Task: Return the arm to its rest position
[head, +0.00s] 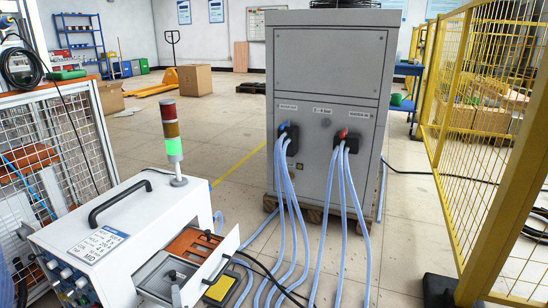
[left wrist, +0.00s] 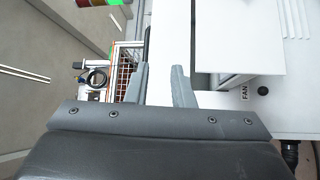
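My left gripper (left wrist: 161,76) shows in the left wrist view, its two grey fingers apart with nothing between them. White housing surfaces lie beyond and to the right of the fingers; I cannot tell the distance. In the head view I cannot make out either gripper. The white induction heater (head: 112,238) stands at the lower left, with a black handle on top and a signal tower (head: 172,130) lit green. Part of the heater's white housing (left wrist: 170,30) also shows in the left wrist view. My right gripper is not in view.
A grey cabinet (head: 325,70) with blue hoses (head: 287,205) stands at the centre. The hoses run down to the floor. A yellow mesh fence (head: 490,110) is at the right and a wire mesh panel (head: 50,140) at the left. Open floor (head: 225,120) lies behind the heater.

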